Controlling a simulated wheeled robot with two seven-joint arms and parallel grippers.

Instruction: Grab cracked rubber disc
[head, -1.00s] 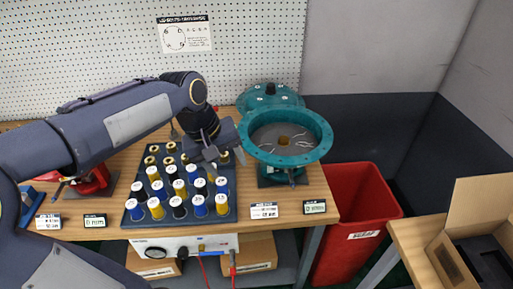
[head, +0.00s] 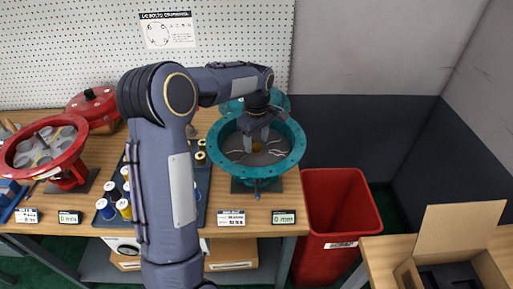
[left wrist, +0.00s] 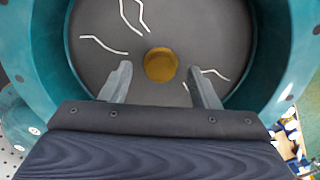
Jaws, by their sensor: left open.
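The cracked rubber disc is dark grey with white zigzag crack lines and a brass-coloured centre; it lies inside the teal ring housing (head: 298,150). The disc (left wrist: 185,30) fills most of the left wrist view, with its brass centre (left wrist: 160,65) in the middle. My left gripper (head: 262,146) is over the housing's opening, pointing down. In the left wrist view its two fingers (left wrist: 160,85) are apart, either side of the brass centre, with nothing between them. Whether the fingertips touch the disc I cannot tell. My right gripper is not in view.
A red ring housing (head: 82,150) stands at the left. A dark tray with several capped bottles (head: 105,208) is partly hidden behind my left arm. A red bin (head: 340,215) stands right of the bench, and an open cardboard box (head: 455,235) is at the lower right.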

